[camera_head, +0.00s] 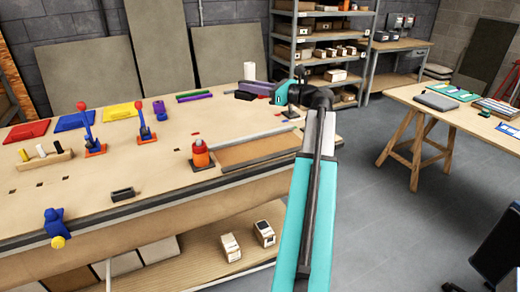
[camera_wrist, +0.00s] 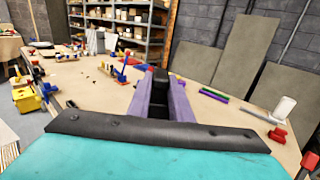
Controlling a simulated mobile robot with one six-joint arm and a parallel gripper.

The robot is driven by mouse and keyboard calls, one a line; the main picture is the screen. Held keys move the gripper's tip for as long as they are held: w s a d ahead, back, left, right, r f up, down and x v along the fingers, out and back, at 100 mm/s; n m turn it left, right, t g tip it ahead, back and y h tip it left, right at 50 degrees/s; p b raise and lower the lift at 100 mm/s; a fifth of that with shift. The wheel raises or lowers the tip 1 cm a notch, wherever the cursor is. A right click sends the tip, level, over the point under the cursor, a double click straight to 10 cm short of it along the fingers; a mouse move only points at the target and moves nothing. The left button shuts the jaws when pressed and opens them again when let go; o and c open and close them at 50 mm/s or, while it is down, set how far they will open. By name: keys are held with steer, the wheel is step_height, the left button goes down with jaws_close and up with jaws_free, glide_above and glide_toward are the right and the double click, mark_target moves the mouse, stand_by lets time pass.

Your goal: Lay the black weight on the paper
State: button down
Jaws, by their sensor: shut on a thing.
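My gripper (camera_head: 254,89), with purple fingers, reaches out over the far right part of the workbench in the head view. In the wrist view my gripper (camera_wrist: 160,98) is shut on a dark thing, which seems to be the black weight (camera_wrist: 157,82), between the fingers. The weight is mostly hidden by the fingers, and its height above the bench cannot be told. A flat brown sheet (camera_head: 255,151) lies at the bench's right front, below a grey bar; whether it is the paper is unclear.
An orange-red bottle-like object (camera_head: 201,155) stands just left of the brown sheet. A small black slotted block (camera_head: 122,194) lies near the front edge. Red and blue clamps (camera_head: 89,130), coloured trays (camera_head: 75,121) and green and purple strips (camera_head: 195,96) occupy the left and back.

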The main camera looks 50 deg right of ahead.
steer(key=shift+f, duration=0.2)
steer(key=s+d+f+m+h+b, duration=0.1)
steer(key=s+f+b, duration=0.4)
steer(key=f, duration=0.6)
steer(key=s+d+f+m+h+b, duration=0.2)
steer(key=s+d+f+h+b, duration=0.2)
steer(key=f, duration=0.6)
steer(key=shift+s+d+f+t+b, duration=0.15)
steer(key=shift+s+f+t+b, duration=0.2)
steer(key=shift+s+b, duration=0.65)
steer(key=w, duration=0.5)
steer(key=w+f+p, duration=0.1)
steer(key=w, duration=0.8)
steer(key=shift+w+f+p, duration=0.25)
steer(key=shift+w+p, duration=0.05)
steer(key=shift+p, duration=0.1)
steer(key=shift+w, duration=0.6)
steer(key=shift+f+p, duration=0.3)
steer(key=shift+f, duration=1.5)
